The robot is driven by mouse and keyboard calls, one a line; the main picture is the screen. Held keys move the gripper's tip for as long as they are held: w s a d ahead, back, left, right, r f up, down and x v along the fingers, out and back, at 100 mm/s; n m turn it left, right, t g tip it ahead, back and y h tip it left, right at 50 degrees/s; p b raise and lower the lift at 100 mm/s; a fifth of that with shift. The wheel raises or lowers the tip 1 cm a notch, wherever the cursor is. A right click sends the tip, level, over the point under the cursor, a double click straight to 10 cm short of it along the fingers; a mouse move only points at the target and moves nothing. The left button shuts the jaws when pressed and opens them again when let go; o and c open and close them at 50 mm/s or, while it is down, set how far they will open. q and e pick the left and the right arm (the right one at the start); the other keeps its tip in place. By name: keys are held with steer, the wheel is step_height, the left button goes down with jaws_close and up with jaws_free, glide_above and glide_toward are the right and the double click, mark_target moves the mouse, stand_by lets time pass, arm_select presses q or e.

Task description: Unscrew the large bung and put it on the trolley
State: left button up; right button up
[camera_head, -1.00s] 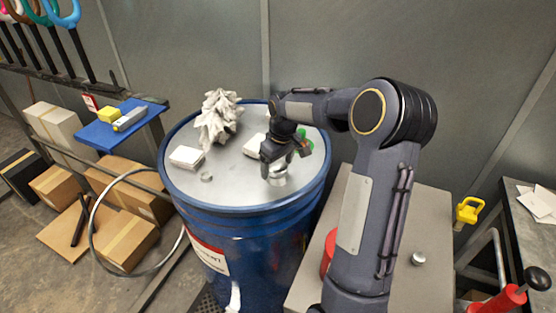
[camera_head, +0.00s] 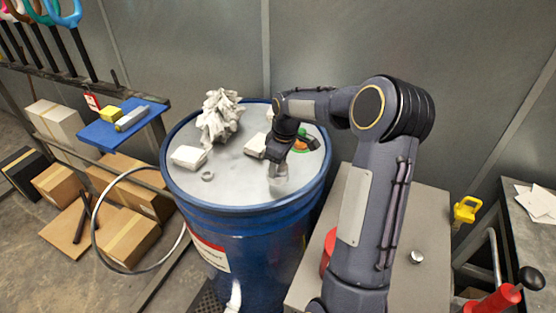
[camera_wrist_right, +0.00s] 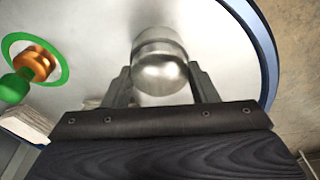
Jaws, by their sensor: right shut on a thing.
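The large bung (camera_head: 279,186) is a silvery metal plug near the front right part of the blue drum's lid (camera_head: 235,185). My right gripper (camera_head: 278,171) points down from above and is shut on it. In the right wrist view the rounded metal bung (camera_wrist_right: 160,66) sits between the two dark fingers of the gripper (camera_wrist_right: 161,86). Whether it is still seated in the lid or just clear of it, I cannot tell. The grey-topped trolley (camera_head: 432,215) stands right of the drum, partly hidden by my right arm. My left gripper is not in view.
On the lid are a crumpled white rag (camera_head: 219,118), white blocks (camera_head: 188,157), a small ring (camera_head: 207,176) and a green ring with an orange part (camera_wrist_right: 35,66). A small silver cap (camera_head: 416,257) and a red object (camera_head: 329,250) are on the trolley, which has clear room.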

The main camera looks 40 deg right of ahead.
steer(key=shift+n, duration=0.3)
steer(key=shift+r+n+p, duration=0.2)
steer(key=shift+n+p, duration=0.35)
steer(key=shift+n, duration=0.45)
steer(key=shift+d+n, duration=0.1)
steer(key=shift+n, duration=0.5)
steer(key=shift+f+n+y, duration=0.15)
steer(key=shift+n+y, duration=0.15)
steer(key=shift+n, duration=0.4)
steer(key=shift+p, duration=0.3)
steer(key=shift+n+g+p, duration=0.4)
steer(key=shift+n+p, duration=0.2)
steer(key=shift+n, duration=1.1)
steer(key=shift+w+n, duration=0.1)
steer(key=shift+n, duration=0.5)
